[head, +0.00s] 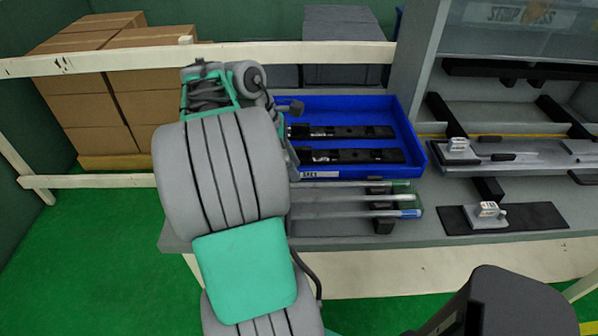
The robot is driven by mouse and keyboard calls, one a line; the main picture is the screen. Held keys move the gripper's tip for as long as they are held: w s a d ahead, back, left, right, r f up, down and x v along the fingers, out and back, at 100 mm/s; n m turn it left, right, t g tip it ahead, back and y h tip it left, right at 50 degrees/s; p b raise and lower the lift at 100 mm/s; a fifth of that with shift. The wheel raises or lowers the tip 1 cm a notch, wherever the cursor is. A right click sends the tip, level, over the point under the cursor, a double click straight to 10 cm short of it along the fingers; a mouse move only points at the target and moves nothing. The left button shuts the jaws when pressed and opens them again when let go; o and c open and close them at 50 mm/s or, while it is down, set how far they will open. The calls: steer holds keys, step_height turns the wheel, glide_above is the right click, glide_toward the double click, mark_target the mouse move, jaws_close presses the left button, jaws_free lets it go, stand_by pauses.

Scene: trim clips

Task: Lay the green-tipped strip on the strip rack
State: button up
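A thin grey strip with a green tip (400,183) lies on the bench in front of the blue tray. The right ends of these strips rest on a dark support (383,226), which looks like part of the strip rack. Their left ends are hidden behind my arm. The end of my arm is around the left side of the blue tray. My gripper's fingers are hidden or cannot be made out, and I see no strip held.
The blue tray (413,148) holds dark clip parts. At right, a grey shelf unit (407,60) stands beside dark fixtures with white blocks (488,210). A pale rail (300,52) runs behind the bench (345,243).

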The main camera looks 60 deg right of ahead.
steer(key=p+v, duration=0.3)
steer(key=v, duration=0.4)
steer(key=w+a+f+m+t+h, duration=0.15)
steer(key=w+a+t, duration=0.35)
steer(key=w+a, duration=0.85)
steer(key=s+a+f+m+t+y, duration=0.1)
steer(key=a+m, duration=0.1)
steer(key=a, duration=0.9)
steer(key=s+a+f+m+t+y, duration=0.1)
steer(key=a+f+y, duration=0.1)
steer(key=a, duration=0.9)
steer(key=shift+a+f+m+t, duration=0.25)
steer(key=shift+f+m+t, duration=0.05)
steer(key=shift+m, duration=0.05)
steer(key=shift+d+y, duration=0.15)
steer(key=shift+y, duration=0.1)
